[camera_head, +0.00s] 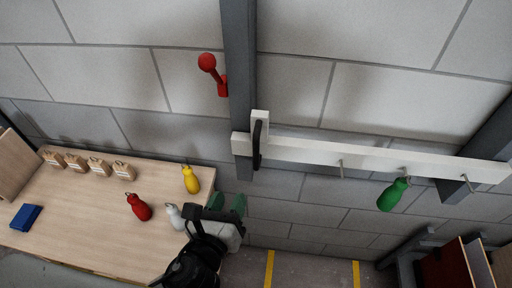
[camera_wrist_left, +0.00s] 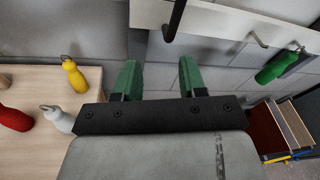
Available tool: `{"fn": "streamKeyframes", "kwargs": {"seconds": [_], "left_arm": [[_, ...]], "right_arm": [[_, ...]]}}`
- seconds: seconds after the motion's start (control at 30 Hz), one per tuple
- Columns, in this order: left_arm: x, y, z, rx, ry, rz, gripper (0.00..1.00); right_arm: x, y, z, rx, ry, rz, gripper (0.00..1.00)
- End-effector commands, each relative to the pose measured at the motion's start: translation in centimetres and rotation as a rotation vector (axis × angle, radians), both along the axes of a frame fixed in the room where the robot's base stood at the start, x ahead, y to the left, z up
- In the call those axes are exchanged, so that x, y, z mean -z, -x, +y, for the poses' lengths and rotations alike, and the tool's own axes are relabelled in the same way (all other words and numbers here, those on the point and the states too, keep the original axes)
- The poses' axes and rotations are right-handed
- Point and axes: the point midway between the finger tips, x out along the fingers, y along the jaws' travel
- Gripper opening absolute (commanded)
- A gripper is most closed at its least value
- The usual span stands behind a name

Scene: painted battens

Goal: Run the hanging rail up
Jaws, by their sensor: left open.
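The hanging rail (camera_head: 305,149) is a long white bar with metal hooks, running across grey uprights at the right in the head view. It also shows along the top of the left wrist view (camera_wrist_left: 215,28). A black handle (camera_head: 258,146) stands upright at its left end; it also shows in the left wrist view (camera_wrist_left: 176,18). A green bottle-shaped piece (camera_head: 394,194) hangs from a hook of the rail; it also shows in the left wrist view (camera_wrist_left: 276,68). My left gripper (camera_head: 229,202), with green fingers, is open and empty, below and left of the handle, apart from it.
A red lever (camera_head: 209,66) sits on the left upright (camera_head: 240,60). The wooden table (camera_head: 85,225) at left holds a yellow bottle (camera_head: 191,179), a red bottle (camera_head: 138,207), a white bottle (camera_head: 175,216), several tan bags (camera_head: 98,167) and a blue block (camera_head: 26,217).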

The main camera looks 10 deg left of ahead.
Motion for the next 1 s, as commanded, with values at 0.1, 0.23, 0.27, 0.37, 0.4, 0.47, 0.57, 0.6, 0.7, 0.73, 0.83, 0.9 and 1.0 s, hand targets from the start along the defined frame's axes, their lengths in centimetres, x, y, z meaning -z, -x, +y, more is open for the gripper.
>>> {"fn": "streamKeyframes", "kwargs": {"seconds": [0.1,0.23,0.27,0.37,0.4,0.47,0.57,0.6,0.7,0.73,0.83,0.9,1.0], "left_arm": [[-2.1,-0.4,-1.0,0.052,-0.159,-0.119,0.41],[-3.2,-0.6,-1.5,0.073,-0.248,-0.181,0.41],[-3.3,-0.7,-1.6,0.074,-0.258,-0.188,0.41],[-3.4,-1.6,-1.8,0.075,-0.270,-0.196,0.41],[-3.4,-2.2,-1.9,0.075,-0.269,-0.197,0.41],[-3.5,-3.2,-2.1,0.073,-0.268,-0.197,0.41],[-3.4,-5.2,-2.5,0.073,-0.268,-0.196,0.41],[-3.5,-6.1,-2.7,0.073,-0.267,-0.195,0.41],[-3.4,-8.0,-3.1,0.073,-0.267,-0.194,0.41],[-3.4,-8.6,-3.2,0.073,-0.267,-0.193,0.41],[-3.4,-10.2,-3.5,0.074,-0.266,-0.193,0.41],[-3.3,-11.0,-3.7,0.073,-0.265,-0.191,0.41],[-3.3,-11.8,-3.8,0.074,-0.265,-0.190,0.41]], "right_arm": [[0.0,0.0,0.0,0.000,0.000,0.000,0.43],[0.0,0.0,0.0,0.000,0.000,0.000,0.43],[0.0,0.0,0.0,0.000,0.000,0.000,0.43],[0.0,0.0,0.0,0.000,0.000,0.000,0.43],[0.0,0.0,0.0,0.000,0.000,0.000,0.43],[0.0,0.0,0.0,0.000,0.000,0.000,0.43],[0.0,0.0,0.0,0.000,0.000,0.000,0.43],[0.0,0.0,0.0,0.000,0.000,0.000,0.43],[0.0,0.0,0.0,0.000,0.000,0.000,0.43],[0.0,0.0,0.0,0.000,0.000,0.000,0.43],[0.0,0.0,0.0,0.000,0.000,0.000,0.43],[0.0,0.0,0.0,0.000,0.000,0.000,0.43],[0.0,0.0,0.0,0.000,0.000,0.000,0.43]]}}
